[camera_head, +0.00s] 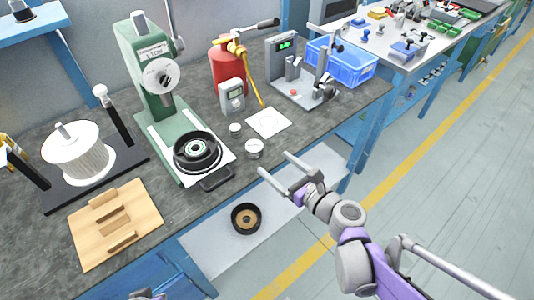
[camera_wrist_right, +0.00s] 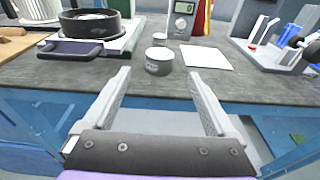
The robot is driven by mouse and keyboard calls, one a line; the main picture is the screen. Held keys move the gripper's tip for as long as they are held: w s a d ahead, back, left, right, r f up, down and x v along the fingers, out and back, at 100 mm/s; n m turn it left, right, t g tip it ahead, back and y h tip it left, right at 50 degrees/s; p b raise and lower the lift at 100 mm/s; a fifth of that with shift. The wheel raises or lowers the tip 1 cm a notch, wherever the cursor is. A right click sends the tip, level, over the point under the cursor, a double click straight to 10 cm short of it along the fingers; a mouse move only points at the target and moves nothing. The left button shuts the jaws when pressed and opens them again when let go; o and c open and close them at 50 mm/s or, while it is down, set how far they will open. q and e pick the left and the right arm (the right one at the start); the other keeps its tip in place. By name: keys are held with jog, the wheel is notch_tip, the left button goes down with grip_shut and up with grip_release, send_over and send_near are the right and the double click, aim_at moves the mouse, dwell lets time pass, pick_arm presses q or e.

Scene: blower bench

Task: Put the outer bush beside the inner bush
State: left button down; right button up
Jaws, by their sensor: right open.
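Two short pale grey cylinders that look like the bushes stand upright and apart on the dark bench. The larger one (camera_head: 254,149) is nearer the front edge; in the right wrist view (camera_wrist_right: 159,64) it bears a dark label too small to read. The smaller one (camera_head: 235,128) stands behind it and also shows in the right wrist view (camera_wrist_right: 159,38). I cannot read which is outer or inner. My right gripper (camera_head: 275,164) is open and empty, just off the bench's front edge, with its fingers (camera_wrist_right: 158,73) towards the larger cylinder. My left gripper's fingers do not show.
A green press (camera_head: 150,65) holding a black ring (camera_head: 198,150) stands left of the cylinders. A white sheet (camera_head: 268,123) and a grey meter (camera_head: 231,97) are close by. A grey fixture (camera_head: 290,88) and blue crate (camera_head: 345,66) stand at right. A wooden rack (camera_head: 140,222) is front left.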

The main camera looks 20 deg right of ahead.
jog(key=s+a+f+n+g, duration=0.65)
jog(key=s+n, duration=0.25)
jog(key=n, duration=0.6)
jog(key=s+d+f+n+g+h, duration=0.2)
jog(key=s+n, duration=0.3)
jog(key=n, duration=0.3)
jog(key=s+d+f+n+g+h, duration=0.2)
jog(key=s+d+n+h, duration=0.1)
jog(key=n, duration=0.6)
jog(key=shift+s+d+f, duration=0.15)
jog(key=shift+s+d, duration=0.3)
jog(key=shift+s, duration=0.55)
